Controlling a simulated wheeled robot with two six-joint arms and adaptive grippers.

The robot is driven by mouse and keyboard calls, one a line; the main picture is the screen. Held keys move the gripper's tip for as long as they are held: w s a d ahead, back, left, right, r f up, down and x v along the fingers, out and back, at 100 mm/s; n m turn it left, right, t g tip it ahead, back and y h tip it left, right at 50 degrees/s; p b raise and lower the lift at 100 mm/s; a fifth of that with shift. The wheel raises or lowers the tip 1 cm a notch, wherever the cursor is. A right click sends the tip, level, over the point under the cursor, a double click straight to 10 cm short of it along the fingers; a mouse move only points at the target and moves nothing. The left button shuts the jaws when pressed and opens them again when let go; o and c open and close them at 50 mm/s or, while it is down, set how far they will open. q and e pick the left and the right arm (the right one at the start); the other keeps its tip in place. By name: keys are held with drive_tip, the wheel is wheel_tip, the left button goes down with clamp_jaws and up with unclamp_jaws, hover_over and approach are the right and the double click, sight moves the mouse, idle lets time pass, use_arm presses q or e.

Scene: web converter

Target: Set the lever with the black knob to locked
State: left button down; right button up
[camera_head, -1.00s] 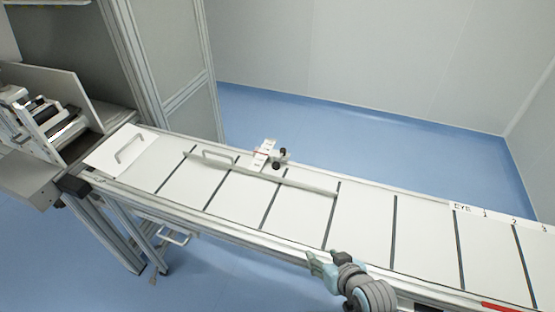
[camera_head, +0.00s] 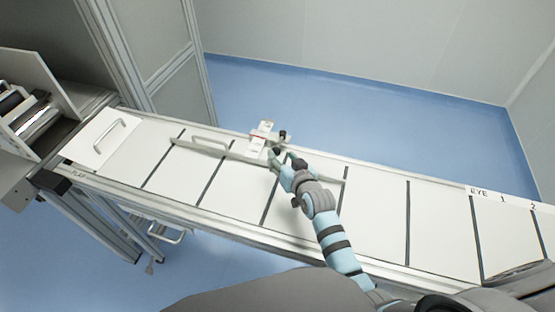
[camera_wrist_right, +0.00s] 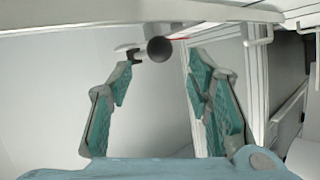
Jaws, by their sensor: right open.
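The lever's black knob (camera_wrist_right: 160,50) shows in the right wrist view ahead of my right gripper, between its two open fingers and a little beyond their tips. In the head view the lever's white bracket (camera_head: 263,134) stands at the far edge of the table, with the dark knob (camera_head: 283,134) at its right side. My right gripper (camera_head: 281,158) is open and empty, just in front of the bracket. I cannot tell from the head view whether it touches anything. The lever's exact position is too small to read. My left gripper is not in view.
A long white table (camera_head: 235,190) with dark dividing lines runs across the view. A raised bar with a handle (camera_head: 208,146) lies left of the bracket. Another handle (camera_head: 110,136) is on the flap at the left. A machine with rollers (camera_head: 30,115) stands at far left.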

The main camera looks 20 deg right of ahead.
sight(278, 154)
drive_tip(key=b+x, duration=0.1)
drive_tip(key=x, duration=0.2)
drive_tip(key=f+b+x, duration=0.1)
drive_tip(key=x, duration=0.1)
drive_tip(key=shift+w+f, duration=0.1)
drive_tip(key=shift+f, duration=0.15)
drive_tip(key=shift+r, duration=0.1)
drive_tip(key=shift+s+r, duration=0.25)
drive_tip(key=shift+r, duration=0.1)
drive_tip(key=shift+s, duration=0.1)
drive_tip(key=shift+c, duration=0.6)
drive_tip(key=c, duration=0.3)
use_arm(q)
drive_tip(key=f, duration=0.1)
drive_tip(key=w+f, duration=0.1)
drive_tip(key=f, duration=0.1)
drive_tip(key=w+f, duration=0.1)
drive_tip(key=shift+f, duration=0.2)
use_arm(e)
clamp_jaws()
